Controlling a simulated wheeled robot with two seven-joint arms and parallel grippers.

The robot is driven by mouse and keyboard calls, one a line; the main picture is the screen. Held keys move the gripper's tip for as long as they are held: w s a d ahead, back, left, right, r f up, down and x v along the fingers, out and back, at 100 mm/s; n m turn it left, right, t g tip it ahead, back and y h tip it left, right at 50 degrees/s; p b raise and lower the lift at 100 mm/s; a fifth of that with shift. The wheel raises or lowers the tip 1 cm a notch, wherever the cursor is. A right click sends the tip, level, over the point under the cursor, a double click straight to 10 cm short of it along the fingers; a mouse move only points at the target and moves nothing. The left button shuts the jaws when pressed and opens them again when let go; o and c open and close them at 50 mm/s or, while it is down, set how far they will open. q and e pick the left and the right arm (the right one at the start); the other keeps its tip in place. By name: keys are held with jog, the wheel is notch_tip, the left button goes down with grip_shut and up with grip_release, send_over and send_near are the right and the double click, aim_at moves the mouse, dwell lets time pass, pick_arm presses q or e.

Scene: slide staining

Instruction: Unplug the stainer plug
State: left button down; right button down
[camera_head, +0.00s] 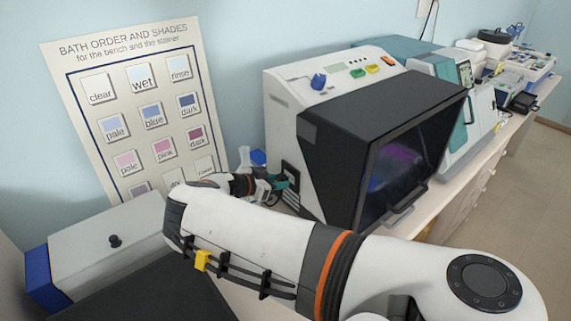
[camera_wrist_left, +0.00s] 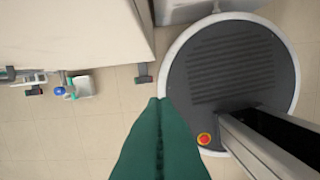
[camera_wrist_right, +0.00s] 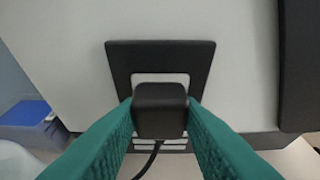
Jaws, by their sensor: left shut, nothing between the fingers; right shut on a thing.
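The stainer (camera_head: 330,82) is a white machine with a large black hood in the middle of the head view. Its side carries a black-framed socket (camera_wrist_right: 122,62), which fills the middle of the right wrist view. My right gripper (camera_wrist_right: 160,118) is shut on the black plug (camera_wrist_right: 160,98), one green finger on each side. The plug is right in front of the socket; I cannot tell how deep it sits. In the head view my right gripper (camera_head: 280,185) is small beside the stainer's left side. My left gripper (camera_wrist_left: 160,101) is shut and empty above the floor.
A dark cord (camera_wrist_right: 148,160) hangs below the plug. A blue block (camera_wrist_right: 30,115) lies left of the stainer. A grey lidded box (camera_head: 105,245) stands at lower left. A shade chart (camera_head: 120,60) leans on the wall. More equipment (camera_head: 450,90) stands to the right.

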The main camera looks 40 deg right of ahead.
jog(key=shift+w+a, duration=0.15)
jog(key=shift+a, duration=1.05)
jog(key=shift+w+a, duration=0.1)
jog(key=shift+a, duration=1.05)
